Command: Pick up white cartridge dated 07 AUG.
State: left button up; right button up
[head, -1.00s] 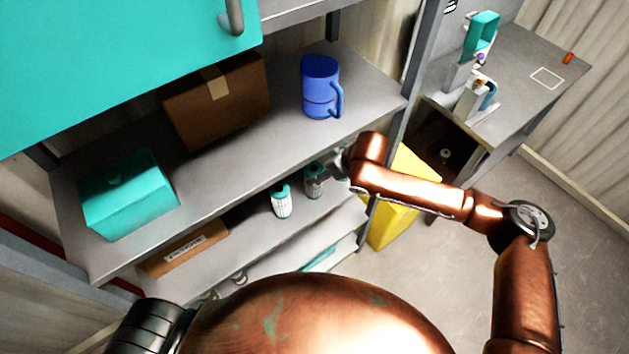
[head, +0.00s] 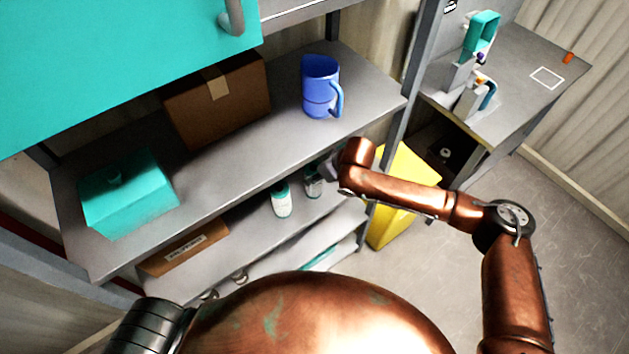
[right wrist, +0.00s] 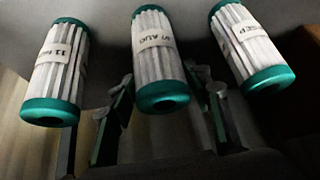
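In the right wrist view, three white pleated cartridges with green end caps stand in a row. The middle one is the white cartridge dated 07 AUG (right wrist: 158,58); its first digit is hard to read. The left cartridge (right wrist: 58,65) has a label starting with 11, and the right cartridge (right wrist: 247,45) reads SEP. My right gripper (right wrist: 165,78) is open, one finger on each side of the middle cartridge, with gaps visible. In the head view, it reaches the lower shelf, where two cartridges show, one (head: 281,200) left of the other (head: 313,183). My left gripper is out of view.
The upper shelf (head: 235,165) lies above the cartridges and carries a blue mug (head: 320,88), a cardboard box (head: 218,100) and a teal box (head: 128,198). A shelf post and a yellow bin (head: 395,215) stand near my right arm. The floor at right is clear.

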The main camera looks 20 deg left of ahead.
grip_shut()
dwell(0.3)
jog(key=shift+r, duration=0.1)
